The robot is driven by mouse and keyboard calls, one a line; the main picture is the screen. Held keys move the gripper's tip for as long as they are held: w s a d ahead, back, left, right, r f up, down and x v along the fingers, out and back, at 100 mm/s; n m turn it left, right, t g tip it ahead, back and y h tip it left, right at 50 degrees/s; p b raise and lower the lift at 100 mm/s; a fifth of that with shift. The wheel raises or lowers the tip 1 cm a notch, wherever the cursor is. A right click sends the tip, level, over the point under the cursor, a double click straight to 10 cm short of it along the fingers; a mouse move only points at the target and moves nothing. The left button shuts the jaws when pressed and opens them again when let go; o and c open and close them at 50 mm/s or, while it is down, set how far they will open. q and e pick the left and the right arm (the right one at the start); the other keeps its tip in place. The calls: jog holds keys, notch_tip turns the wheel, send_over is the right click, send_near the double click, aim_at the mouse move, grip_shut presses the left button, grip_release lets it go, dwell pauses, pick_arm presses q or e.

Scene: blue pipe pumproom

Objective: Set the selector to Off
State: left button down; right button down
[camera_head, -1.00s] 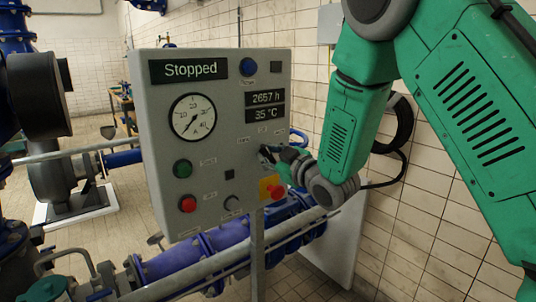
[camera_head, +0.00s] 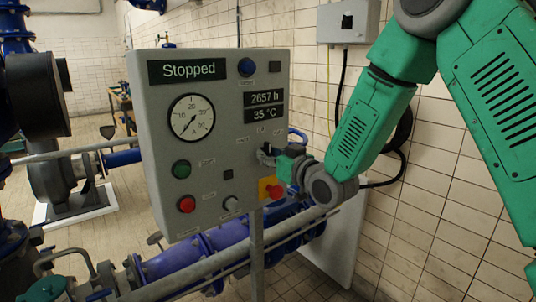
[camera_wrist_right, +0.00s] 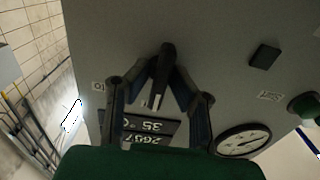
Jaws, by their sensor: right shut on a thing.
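The grey control panel (camera_head: 222,215) stands in the middle of the head view, and its display (camera_head: 189,71) reads "Stopped". The selector is a black knob (camera_wrist_right: 163,68) on the panel face in the right wrist view. My right gripper (camera_wrist_right: 163,80) is shut on it, with one finger on each side of the knob. In the head view my right gripper (camera_head: 267,157) reaches the panel's right side from the right and hides most of the selector. The selector's marks are too small to read. My left gripper is not in view.
A red emergency button (camera_head: 276,192) on a yellow plate sits just below my right gripper. A green button (camera_head: 182,169), a red button (camera_head: 186,204) and a gauge (camera_head: 192,118) are on the panel's left. Blue pipes (camera_head: 215,248) run behind and below it.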

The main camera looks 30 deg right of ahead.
jog(key=shift+f, duration=0.35)
jog(key=c, duration=1.6)
grip_release()
jog(key=shift+w+f, duration=0.1)
jog(key=shift+w, duration=0.2)
jog(key=shift+s+d+r, duration=0.1)
jog(key=shift+r, duration=0.1)
jog(key=shift+s, duration=0.1)
jog(key=shift+s, duration=0.25)
jog(key=s+d, duration=0.1)
jog(key=s, duration=1)
jog(key=shift+s+f, duration=0.1)
